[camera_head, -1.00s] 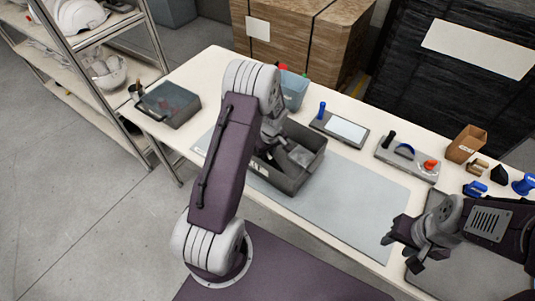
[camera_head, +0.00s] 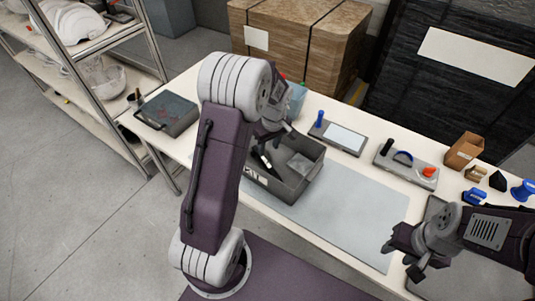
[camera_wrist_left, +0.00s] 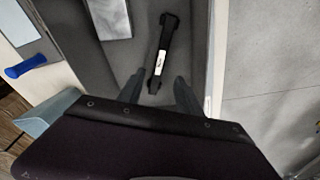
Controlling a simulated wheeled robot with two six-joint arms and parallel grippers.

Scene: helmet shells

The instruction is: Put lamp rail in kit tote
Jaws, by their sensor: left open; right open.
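The kit tote (camera_head: 308,178) is a dark grey open bin on the table. It also shows in the left wrist view (camera_wrist_left: 75,45). The lamp rail (camera_wrist_left: 162,52), a slim black bar with a white label, lies inside the tote. In the head view its dark end (camera_head: 262,162) shows just below my left gripper. My left gripper (camera_head: 275,140) is above the tote, open; its fingers (camera_wrist_left: 155,90) point into the tote in the wrist view, with the rail beyond and between them, apart from it. My right gripper (camera_head: 402,262) is open and empty over the table's right front.
A pale flat piece (camera_head: 299,163) also lies in the tote. A blue bin (camera_head: 297,98) stands behind it. A blue-handled tool and plate (camera_head: 338,136) and a fixture with a red knob (camera_head: 405,165) lie to the right. The grey mat (camera_head: 345,210) is clear.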

